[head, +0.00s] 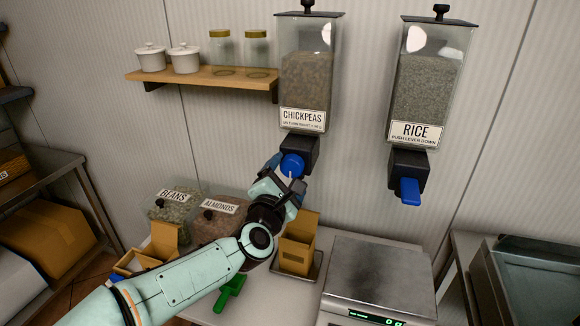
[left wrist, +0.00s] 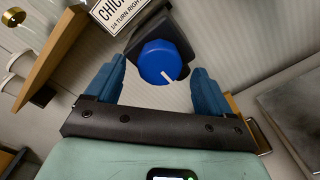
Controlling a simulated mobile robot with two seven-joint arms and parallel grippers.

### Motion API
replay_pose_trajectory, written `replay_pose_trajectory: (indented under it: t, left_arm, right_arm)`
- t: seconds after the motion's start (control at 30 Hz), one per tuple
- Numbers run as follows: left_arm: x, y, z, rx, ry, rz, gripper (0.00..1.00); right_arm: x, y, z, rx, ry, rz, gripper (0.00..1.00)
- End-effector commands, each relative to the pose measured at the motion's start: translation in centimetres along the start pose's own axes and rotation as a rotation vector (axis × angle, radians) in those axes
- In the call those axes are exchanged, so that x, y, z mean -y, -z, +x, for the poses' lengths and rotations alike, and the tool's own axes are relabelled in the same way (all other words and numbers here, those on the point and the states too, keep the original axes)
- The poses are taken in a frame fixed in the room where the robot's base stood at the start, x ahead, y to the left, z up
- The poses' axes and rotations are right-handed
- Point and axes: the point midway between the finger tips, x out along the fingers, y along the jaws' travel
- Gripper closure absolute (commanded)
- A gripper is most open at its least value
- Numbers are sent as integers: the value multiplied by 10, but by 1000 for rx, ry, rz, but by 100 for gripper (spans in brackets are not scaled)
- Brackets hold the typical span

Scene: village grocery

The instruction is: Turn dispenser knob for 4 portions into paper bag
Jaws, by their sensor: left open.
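The chickpeas dispenser (head: 305,75) hangs on the wall, with a round blue knob (head: 292,165) on its black outlet. The knob also shows in the left wrist view (left wrist: 160,62), with a white mark pointing to the lower right. My left gripper (head: 284,166) is at the knob. In the left wrist view its two blue fingers (left wrist: 155,82) are apart, one on each side of the knob, with visible gaps. An open brown paper bag (head: 296,252) stands on a small tray below the outlet; its inside is hidden. My right gripper is not in view.
A rice dispenser (head: 426,95) with a blue lever (head: 410,191) hangs to the right. A scale (head: 378,278) stands below it. Bins of beans (head: 172,209) and almonds (head: 217,222), and a green scoop (head: 229,292), are near my left arm. A wooden shelf (head: 205,77) with jars is upper left.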

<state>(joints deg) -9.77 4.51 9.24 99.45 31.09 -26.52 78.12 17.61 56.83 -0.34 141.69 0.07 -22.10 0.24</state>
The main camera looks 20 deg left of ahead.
Motion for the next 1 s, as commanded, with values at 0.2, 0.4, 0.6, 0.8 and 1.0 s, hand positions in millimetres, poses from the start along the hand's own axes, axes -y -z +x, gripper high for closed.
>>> replay_pose_trajectory:
  t: [0.2,0.4,0.6,0.8,1.0]
  left_arm:
    - [-1,0,21,0,0,0,18]
    - [0,0,24,0,0,1,18]
    - [0,0,24,0,0,1,41]
    - [0,0,24,0,0,1,74]
    - [0,0,24,0,0,22,74]
  right_arm:
    - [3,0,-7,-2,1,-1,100]
    - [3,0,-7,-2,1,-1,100]
    - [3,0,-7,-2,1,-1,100]
    - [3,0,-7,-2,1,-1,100]
    - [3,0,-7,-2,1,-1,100]
